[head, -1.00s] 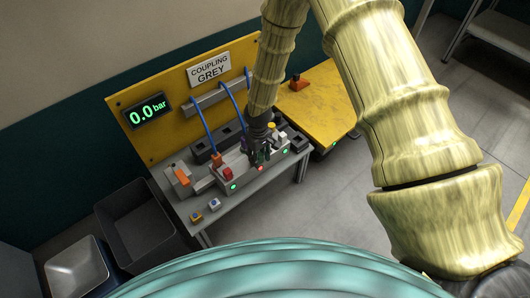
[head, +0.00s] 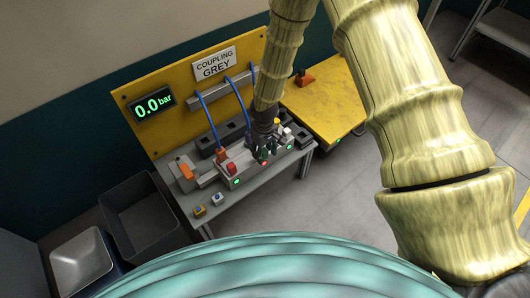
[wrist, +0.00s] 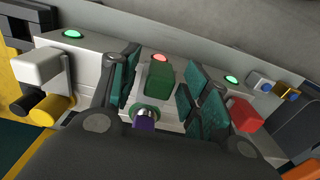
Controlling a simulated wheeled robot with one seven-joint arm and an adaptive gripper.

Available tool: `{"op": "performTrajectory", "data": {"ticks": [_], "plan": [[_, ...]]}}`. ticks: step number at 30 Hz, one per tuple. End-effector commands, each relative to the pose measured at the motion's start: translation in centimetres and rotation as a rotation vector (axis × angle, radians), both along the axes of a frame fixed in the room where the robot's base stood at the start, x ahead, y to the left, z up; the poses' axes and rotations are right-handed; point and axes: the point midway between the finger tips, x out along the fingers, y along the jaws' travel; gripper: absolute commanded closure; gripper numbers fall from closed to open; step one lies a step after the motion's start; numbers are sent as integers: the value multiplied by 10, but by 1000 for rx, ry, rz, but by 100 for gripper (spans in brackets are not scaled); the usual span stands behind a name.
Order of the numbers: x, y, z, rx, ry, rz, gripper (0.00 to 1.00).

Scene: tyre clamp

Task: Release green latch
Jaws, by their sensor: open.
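The green latch (wrist: 160,79) shows in the wrist view as a dark green block on the grey fixture (wrist: 92,45), just below a red lamp (wrist: 160,58). My gripper (wrist: 163,88) is open, with one finger on each side of the block. A gap shows on both sides, so I see no clear contact. A purple peg in a green collar (wrist: 144,116) lies just below the block, close to my palm. In the head view my gripper (head: 265,151) is down at the fixture and hides most of the latch.
A red block (wrist: 244,115) is right of my fingers and a white block (wrist: 36,66) is left, beside a yellow cylinder (wrist: 46,110). Green lamps (wrist: 72,34) flank the red one. The display (head: 153,105) reads 0.0 bar. Blue hoses (head: 210,121) run behind the fixture.

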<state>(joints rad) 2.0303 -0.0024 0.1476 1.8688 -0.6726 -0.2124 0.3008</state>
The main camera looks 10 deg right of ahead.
Motion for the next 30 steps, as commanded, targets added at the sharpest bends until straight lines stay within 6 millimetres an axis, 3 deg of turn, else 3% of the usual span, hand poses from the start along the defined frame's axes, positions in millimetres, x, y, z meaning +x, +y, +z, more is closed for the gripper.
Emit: {"op": "performTrajectory", "data": {"ticks": [18, 30], "plan": [[1, 0, 92, 1, -2, -1, 54], [0, -1, 111, 0, 1, 0, 54]]}}
